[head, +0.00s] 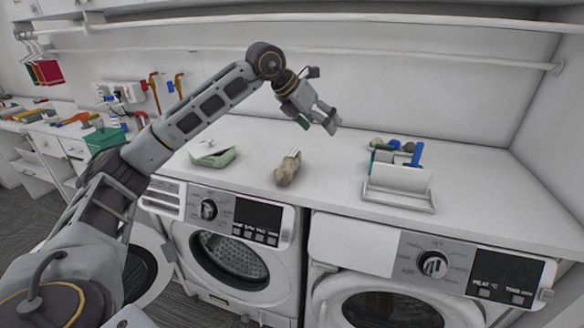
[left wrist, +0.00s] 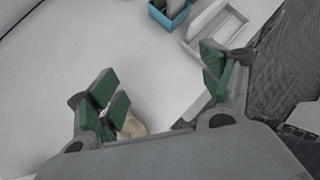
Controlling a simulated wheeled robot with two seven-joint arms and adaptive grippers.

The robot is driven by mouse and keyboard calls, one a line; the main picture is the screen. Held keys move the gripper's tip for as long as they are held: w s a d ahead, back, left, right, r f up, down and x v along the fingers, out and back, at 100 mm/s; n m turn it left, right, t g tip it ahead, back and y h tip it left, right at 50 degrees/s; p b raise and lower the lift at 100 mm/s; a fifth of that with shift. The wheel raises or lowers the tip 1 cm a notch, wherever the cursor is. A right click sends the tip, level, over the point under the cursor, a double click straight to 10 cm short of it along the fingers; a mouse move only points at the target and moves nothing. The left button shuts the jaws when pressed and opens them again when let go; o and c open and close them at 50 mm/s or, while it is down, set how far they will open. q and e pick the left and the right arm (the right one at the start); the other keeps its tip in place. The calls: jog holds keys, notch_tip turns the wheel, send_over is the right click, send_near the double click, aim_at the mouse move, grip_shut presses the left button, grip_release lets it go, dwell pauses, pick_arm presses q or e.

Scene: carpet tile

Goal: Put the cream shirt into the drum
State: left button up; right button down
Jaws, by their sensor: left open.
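The cream shirt (head: 288,169) lies as a small crumpled beige bundle on the white counter (head: 330,177), near its front edge. It also shows in the left wrist view (left wrist: 132,125), partly hidden behind the left gripper's finger. My left gripper (head: 320,120) is open and empty, above the counter, behind and to the right of the shirt. Its green finger pads (left wrist: 162,80) stand wide apart in the left wrist view. The left machine's drum (head: 230,260) shows through its round front opening, with an open door (head: 152,264) at its left. My right gripper is out of view.
A pale green item (head: 212,153) lies on the counter left of the shirt. A white tray (head: 398,203) and a blue container (head: 380,158) with small items stand to the right. A second machine (head: 430,265) stands beside the first. A rail (head: 420,57) runs along the back wall.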

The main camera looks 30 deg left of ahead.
aim_at(287, 159)
pick_arm(q)
jog(key=s+a+f+n+g+y, duration=0.3)
jog(key=s+a+f+n+y, duration=0.1)
jog(key=a, duration=0.5)
jog(key=shift+a+n+y, duration=0.4)
jog(key=shift+n+y, duration=0.3)
jog(key=shift+n, duration=0.2)
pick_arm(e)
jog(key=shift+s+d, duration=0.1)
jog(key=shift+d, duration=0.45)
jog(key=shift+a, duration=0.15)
pick_arm(q)
jog(key=shift+w+f, duration=0.2)
jog(key=shift+f, duration=0.45)
jog(key=x, duration=0.7)
jog(key=shift+w, duration=0.1)
jog(key=shift+f, duration=0.1)
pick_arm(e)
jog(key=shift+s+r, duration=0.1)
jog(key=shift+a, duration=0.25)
